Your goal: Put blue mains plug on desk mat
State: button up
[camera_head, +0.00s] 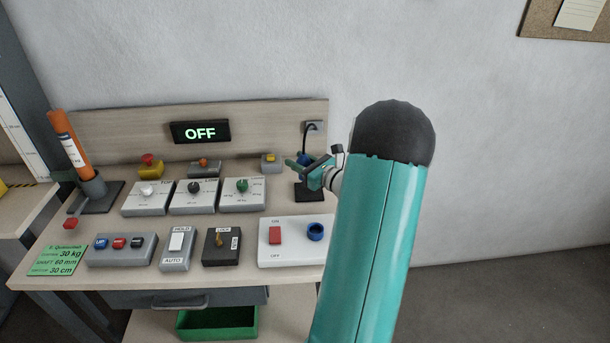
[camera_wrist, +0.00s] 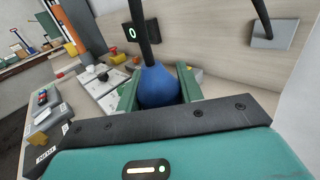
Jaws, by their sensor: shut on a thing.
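The blue mains plug (camera_head: 304,159) is at the back right of the desk, with a black cable rising from it. It also shows in the wrist view (camera_wrist: 158,86), between the two green fingers. My gripper (camera_head: 307,166) is shut on the plug; it also shows in the wrist view (camera_wrist: 158,92). A small black mat (camera_head: 308,194), which looks like the desk mat, lies on the desk just below the gripper in the head view. Whether the plug touches it is hidden. The mat is not clearly visible in the wrist view.
A grey wall socket (camera_head: 314,128) is on the back panel, with the black cable curving near it. A yellow-button box (camera_head: 271,162) stands left of the gripper. A white panel (camera_head: 291,251) with a red switch and blue ring lies in front. Several control boxes fill the desk's left.

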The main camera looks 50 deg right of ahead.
jog(key=d+f, duration=0.1)
jog(key=f, duration=0.1)
jog(key=w+d+f, duration=0.1)
jog(key=d+f, duration=0.1)
jog(key=shift+d+f, duration=0.25)
jog(key=shift+f, duration=1.5)
jog(key=shift+f, duration=0.2)
jog(key=o, duration=1)
